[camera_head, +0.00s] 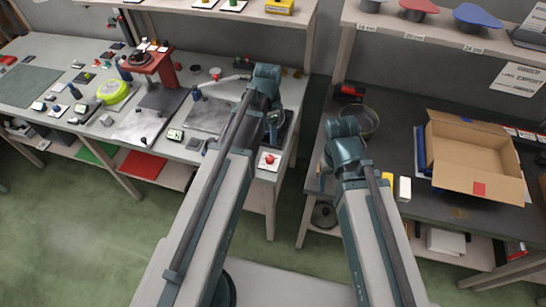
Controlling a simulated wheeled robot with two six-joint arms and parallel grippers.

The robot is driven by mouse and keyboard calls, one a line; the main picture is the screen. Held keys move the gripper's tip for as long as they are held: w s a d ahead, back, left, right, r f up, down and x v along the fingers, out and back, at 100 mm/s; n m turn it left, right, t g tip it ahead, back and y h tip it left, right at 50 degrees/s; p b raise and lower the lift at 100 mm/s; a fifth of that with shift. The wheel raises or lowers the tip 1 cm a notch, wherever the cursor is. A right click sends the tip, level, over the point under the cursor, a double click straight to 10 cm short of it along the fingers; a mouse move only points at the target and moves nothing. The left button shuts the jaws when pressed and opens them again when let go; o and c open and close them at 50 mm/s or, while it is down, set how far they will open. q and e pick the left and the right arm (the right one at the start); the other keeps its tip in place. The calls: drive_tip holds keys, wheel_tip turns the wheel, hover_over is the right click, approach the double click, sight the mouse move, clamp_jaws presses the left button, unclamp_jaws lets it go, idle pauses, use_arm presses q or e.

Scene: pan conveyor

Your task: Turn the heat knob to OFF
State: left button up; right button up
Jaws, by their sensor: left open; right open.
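I cannot tell which part is the heat knob, and no OFF mark is readable. A red round knob or button (269,158) sits on a small white plate at the right front corner of the left bench. A red press-like stand (153,62) and flat metal plates (141,127) with small dark fittings are farther left. My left arm reaches over this bench's right end, and my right arm ends by the right bench's left edge. The fingers of both grippers are hidden behind my arm links.
An open cardboard box (478,185) stands on the right bench (455,212). A bright green round item (113,91) and several small parts crowd the left bench. A gap of green floor (315,125) separates the benches. Shelves with caps (477,17) run above.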

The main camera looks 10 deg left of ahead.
sight(270, 157)
use_arm(q)
wheel_tip(270, 157, down, 14)
drive_tip(key=b, duration=1.3)
drive_tip(key=shift+s+r, duration=0.1)
drive_tip(key=shift+r, duration=0.05)
drive_tip(key=shift+c, duration=0.2)
clamp_jaws()
